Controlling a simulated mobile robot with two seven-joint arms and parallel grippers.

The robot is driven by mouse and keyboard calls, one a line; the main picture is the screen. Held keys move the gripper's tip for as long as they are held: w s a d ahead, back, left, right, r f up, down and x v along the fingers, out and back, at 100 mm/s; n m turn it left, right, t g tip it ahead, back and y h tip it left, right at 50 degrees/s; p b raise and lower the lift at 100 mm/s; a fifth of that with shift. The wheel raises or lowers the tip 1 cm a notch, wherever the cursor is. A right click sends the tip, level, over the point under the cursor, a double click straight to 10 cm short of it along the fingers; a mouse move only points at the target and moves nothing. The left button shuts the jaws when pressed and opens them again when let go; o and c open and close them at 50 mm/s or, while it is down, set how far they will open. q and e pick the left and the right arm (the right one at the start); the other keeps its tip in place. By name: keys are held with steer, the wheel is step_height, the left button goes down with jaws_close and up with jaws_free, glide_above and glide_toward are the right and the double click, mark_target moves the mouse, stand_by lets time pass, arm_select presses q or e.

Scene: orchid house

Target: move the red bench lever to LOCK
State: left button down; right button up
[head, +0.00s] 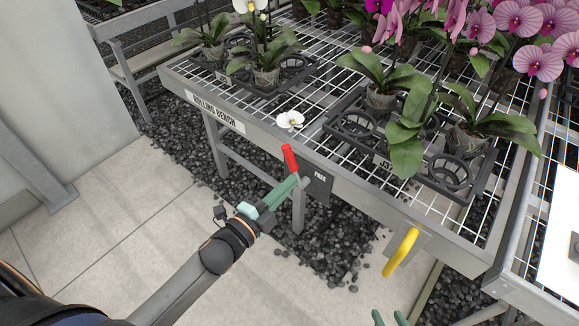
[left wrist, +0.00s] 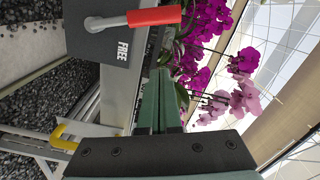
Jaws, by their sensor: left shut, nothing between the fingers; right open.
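The red bench lever (head: 290,158) is on the front edge of the rolling bench, its red grip pointing up. In the left wrist view, its red grip (left wrist: 155,16) and grey shaft lie across the top. A dark plate (head: 318,185) behind it reads FREE; no LOCK marking is visible. My left gripper (head: 295,181) is shut and empty, its fingertips just below the red grip; whether they touch the lever is unclear. Its green fingers (left wrist: 160,95) point towards the bench in the wrist view, apart from the red grip. My right gripper (head: 390,318) is open at the bottom edge, mostly cut off.
The rolling bench (head: 218,112) has a wire-grid top with potted orchids in black trays (head: 350,128). A white flower (head: 290,120) lies near its front edge. A yellow handle (head: 401,252) sticks out from the bench front at right. Paved floor (head: 120,210) is clear at left.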

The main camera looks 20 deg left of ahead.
mark_target(290, 168)
arm_select(q)
steer(key=w, duration=0.3)
steer(key=w+f, duration=0.1)
steer(key=w, duration=0.1)
steer(key=shift+w+a, duration=0.3)
steer(key=shift+w, duration=0.05)
steer(key=shift+w+a+f+b, duration=0.2)
steer(key=shift+w+a+b, duration=0.1)
steer(key=shift+a, duration=0.25)
arm_select(e)
steer(key=shift+f, duration=0.25)
steer(key=shift+w+r, duration=0.1)
steer(key=shift+w, duration=0.05)
arm_select(q)
steer(key=shift+a, duration=0.15)
arm_select(e)
steer(key=shift+d+r, duration=0.1)
arm_select(q)
steer(key=shift+w+a+n, duration=0.15)
steer(key=shift+a+n, duration=0.1)
steer(key=shift+n, duration=0.25)
arm_select(e)
steer(key=shift+d+r, duration=0.1)
steer(key=shift+d, duration=0.35)
